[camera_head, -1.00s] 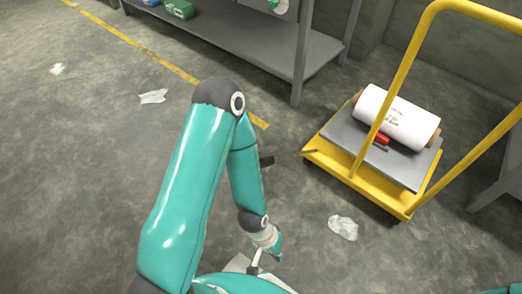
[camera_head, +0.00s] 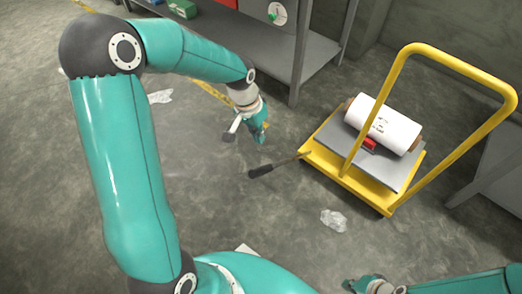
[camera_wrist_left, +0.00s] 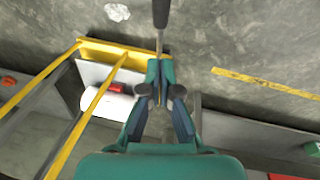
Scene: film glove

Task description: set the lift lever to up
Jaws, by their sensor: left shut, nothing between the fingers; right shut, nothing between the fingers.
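The lift lever, with a black grip (camera_head: 262,171) and a thin metal shaft, sticks out from the left end of the yellow lift cart (camera_head: 326,170). It looks about level or slightly lowered; its exact tilt is hard to tell. It also shows in the left wrist view, with its black grip (camera_wrist_left: 160,13) at the top. My left gripper (camera_head: 259,137) is shut and empty, beyond the grip in the head view and apart from it. In the left wrist view its fingertips (camera_wrist_left: 160,64) overlap the shaft's near end. My right gripper (camera_head: 352,285) is shut and empty at the bottom edge.
A white film roll (camera_head: 384,124) and a red object (camera_head: 369,144) lie on the cart's grey platform (camera_head: 404,172). The cart's tall yellow handle (camera_head: 455,63) rises at right. A grey shelf (camera_head: 318,58) stands behind. Crumpled plastic (camera_head: 334,220) lies on open floor.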

